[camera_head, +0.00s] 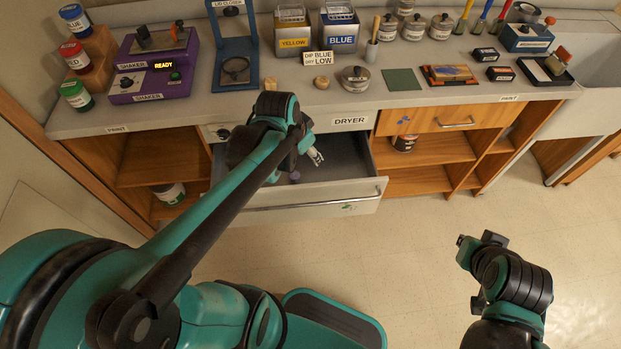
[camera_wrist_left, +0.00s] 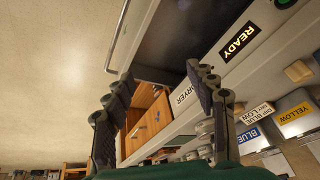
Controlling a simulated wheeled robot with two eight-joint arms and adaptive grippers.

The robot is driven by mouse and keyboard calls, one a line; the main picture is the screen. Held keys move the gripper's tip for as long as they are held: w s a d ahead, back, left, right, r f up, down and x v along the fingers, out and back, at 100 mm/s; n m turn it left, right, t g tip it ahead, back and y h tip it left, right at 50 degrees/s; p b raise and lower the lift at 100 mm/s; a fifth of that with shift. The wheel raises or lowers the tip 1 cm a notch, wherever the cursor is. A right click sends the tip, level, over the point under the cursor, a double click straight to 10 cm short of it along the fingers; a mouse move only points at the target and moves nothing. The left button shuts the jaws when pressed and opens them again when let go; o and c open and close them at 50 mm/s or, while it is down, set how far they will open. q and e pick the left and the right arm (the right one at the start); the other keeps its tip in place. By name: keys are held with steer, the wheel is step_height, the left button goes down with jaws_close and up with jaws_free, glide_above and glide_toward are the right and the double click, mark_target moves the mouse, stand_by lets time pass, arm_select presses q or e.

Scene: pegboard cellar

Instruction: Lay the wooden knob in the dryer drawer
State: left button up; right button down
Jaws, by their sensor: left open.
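The dryer drawer (camera_head: 355,192) is pulled out below the grey counter, under the DRYER label. Two small wooden knobs lie on the counter above it: a left one (camera_head: 270,84) and a right one (camera_head: 321,82). A tan piece like one of them (camera_wrist_left: 298,70) shows at the right of the left wrist view; I cannot tell which. My left gripper (camera_head: 314,152) is over the drawer, open, with nothing visible between its fingers (camera_wrist_left: 160,80). My left arm hides part of the drawer. My right gripper (camera_head: 468,250) is over the floor, away from the counter; its fingers are unclear.
A small purplish thing (camera_head: 295,177) lies in the drawer. A lidded metal pot (camera_head: 355,77) stands right of the knobs, and a green square (camera_head: 401,80) lies beyond it. Purple shaker units (camera_head: 150,85) stand at the left. The floor in front is clear.

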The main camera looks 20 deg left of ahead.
arm_select(q)
steer(key=s+d+r+n+t, duration=0.2)
steer(key=s+d, duration=0.4)
steer(key=s, duration=0.3)
steer(key=shift+s+r+n+t, duration=0.3)
steer(key=shift+r+n, duration=0.25)
steer(key=shift+n, duration=0.35)
